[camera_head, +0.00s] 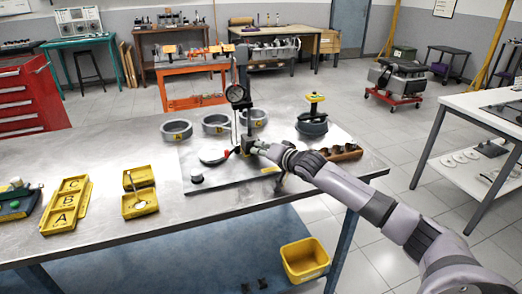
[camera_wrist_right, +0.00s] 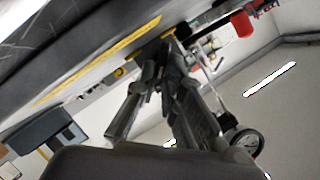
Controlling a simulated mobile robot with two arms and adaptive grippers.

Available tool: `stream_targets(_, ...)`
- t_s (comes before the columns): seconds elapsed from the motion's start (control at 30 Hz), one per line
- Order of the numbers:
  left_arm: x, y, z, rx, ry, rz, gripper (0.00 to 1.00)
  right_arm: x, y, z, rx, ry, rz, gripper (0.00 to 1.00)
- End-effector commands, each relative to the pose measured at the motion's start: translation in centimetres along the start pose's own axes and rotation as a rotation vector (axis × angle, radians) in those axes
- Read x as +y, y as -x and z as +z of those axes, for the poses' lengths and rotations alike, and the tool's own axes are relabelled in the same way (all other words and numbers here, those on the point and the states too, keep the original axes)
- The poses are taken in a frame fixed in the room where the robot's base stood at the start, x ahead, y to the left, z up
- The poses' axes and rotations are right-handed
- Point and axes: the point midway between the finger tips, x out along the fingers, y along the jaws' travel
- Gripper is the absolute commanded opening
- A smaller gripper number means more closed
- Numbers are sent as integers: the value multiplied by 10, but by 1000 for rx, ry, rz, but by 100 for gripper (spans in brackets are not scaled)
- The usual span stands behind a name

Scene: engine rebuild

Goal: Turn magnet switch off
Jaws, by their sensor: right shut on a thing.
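A dial gauge (camera_head: 236,93) hangs on a black stand whose magnetic base (camera_head: 246,143) stands on the grey plate on the workbench. The gauge also shows in the right wrist view (camera_wrist_right: 247,140). My right gripper (camera_head: 260,148) reaches in from the right and is at the base's right side. In the right wrist view its fingers (camera_wrist_right: 168,62) close together at a small dark part, taken to be the magnet switch. The fingertips mostly hide the switch, so its setting cannot be read. A red part (camera_head: 226,153) shows left of the base. My left gripper is not in view.
Several metal rings (camera_head: 176,130) stand behind the plate (camera_head: 228,186). A black round part with a yellow-topped handle (camera_head: 314,98) and a brown block (camera_head: 346,152) are close to my right arm.

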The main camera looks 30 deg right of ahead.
Motion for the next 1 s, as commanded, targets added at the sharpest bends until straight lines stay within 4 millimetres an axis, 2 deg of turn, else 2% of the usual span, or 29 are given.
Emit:
stream_targets(0.37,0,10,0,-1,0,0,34,-2,1,-2,0,39,17,0)
stream_targets(0.67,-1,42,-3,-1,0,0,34,-10,1,-3,-1,214,91,0)
stream_targets(1.0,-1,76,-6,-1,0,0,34,-14,0,1,-3,510,214,0)
